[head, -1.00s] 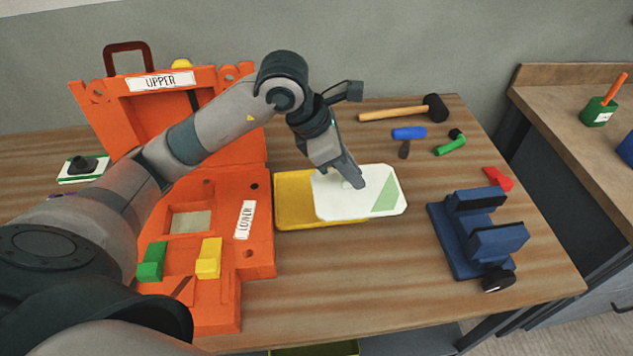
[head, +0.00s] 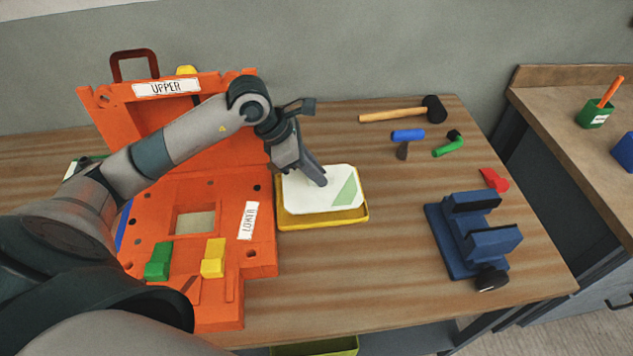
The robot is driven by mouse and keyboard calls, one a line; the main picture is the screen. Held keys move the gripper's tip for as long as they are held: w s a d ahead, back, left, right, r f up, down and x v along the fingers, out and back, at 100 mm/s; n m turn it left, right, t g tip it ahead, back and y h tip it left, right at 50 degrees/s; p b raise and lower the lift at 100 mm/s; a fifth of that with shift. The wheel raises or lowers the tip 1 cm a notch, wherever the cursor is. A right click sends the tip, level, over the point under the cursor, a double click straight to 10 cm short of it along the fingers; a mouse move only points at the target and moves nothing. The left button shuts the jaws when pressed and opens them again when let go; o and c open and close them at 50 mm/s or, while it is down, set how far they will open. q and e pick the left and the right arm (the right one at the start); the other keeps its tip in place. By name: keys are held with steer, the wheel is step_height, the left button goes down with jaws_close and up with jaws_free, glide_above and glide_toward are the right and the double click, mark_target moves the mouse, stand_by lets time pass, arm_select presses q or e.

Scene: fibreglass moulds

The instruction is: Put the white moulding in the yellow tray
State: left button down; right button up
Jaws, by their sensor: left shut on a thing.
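The white moulding (head: 310,198), a flat plate with cut corners and a pale green patch at its right, is over the yellow tray (head: 345,218). The tray's rim shows along the front and right of the moulding. I cannot tell whether the moulding touches the tray floor or hangs just above it. My left gripper (head: 322,182) is shut on the moulding near its middle, reaching in from the upper left. The exact grip is partly hidden by the fingers. My right gripper is not in view.
The orange mould, with its LOWER half (head: 262,240) and raised UPPER half (head: 110,105), stands left of the tray. A blue vice (head: 470,235) is at the right. A mallet (head: 395,114), a blue-handled tool (head: 408,135) and a green item (head: 447,145) lie behind. Wood between tray and vice is clear.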

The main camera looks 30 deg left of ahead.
mark_target(321, 190)
arm_select(q)
steer(key=shift+f+p, duration=0.85)
steer(key=shift+f, duration=1.1)
steer(key=c, duration=1.8)
jaws_free()
steer(key=shift+o, duration=0.2)
steer(key=shift+r, duration=0.1)
